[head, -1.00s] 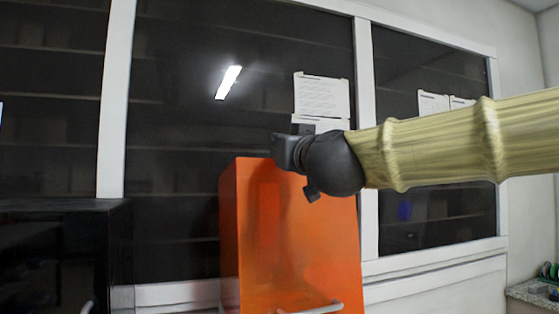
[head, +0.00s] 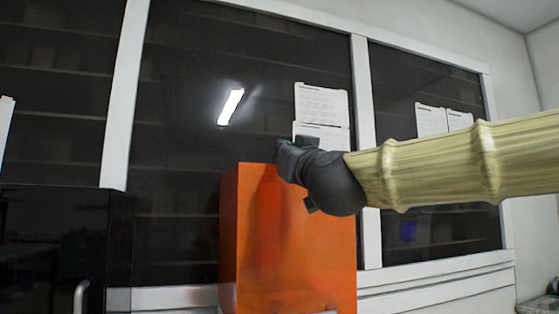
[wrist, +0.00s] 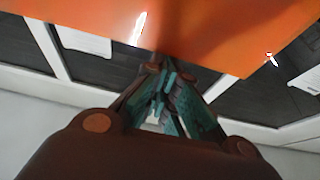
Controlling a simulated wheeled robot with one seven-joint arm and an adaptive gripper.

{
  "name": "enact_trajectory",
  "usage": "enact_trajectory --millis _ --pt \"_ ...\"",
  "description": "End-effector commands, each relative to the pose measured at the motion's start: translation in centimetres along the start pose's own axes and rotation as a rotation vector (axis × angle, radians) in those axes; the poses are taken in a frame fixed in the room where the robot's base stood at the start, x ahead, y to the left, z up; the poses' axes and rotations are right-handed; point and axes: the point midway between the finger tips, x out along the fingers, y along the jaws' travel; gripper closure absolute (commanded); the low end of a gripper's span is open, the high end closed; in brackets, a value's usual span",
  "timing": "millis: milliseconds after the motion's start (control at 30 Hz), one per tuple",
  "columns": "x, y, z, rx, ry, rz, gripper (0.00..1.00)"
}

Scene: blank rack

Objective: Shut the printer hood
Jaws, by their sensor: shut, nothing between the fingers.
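The orange printer hood (head: 285,245) stands tall, like a raised box or panel, in the middle of the head view. A pale bar or handle (head: 318,312) just shows at the bottom edge. My gripper (head: 292,160) is in front of the hood's top edge; its fingers are hard to make out there. In the wrist view the fingers (wrist: 165,88) are shut and empty, close to the orange surface (wrist: 205,28) that fills the top. I cannot tell whether they touch it. The printer's lower body is out of view.
A black glossy cabinet (head: 65,245) with a handle stands at the left. Behind is a dark glass wall with white frames (head: 362,150) and paper sheets (head: 321,105). Some items on a counter (head: 540,303) show at the lower right.

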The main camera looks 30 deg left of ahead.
Motion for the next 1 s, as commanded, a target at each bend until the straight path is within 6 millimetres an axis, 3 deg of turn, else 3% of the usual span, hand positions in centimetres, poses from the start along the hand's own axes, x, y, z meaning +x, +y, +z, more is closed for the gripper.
enact_trajectory --millis 33,667,1000 --pt "-0.1 0.0 0.7 0.001 -0.006 -0.001 1.00" --pt "-0.3 -0.1 1.4 0.001 -0.011 -0.005 1.00" --pt "-4.3 0.4 1.2 -0.001 -0.005 -0.006 1.00"
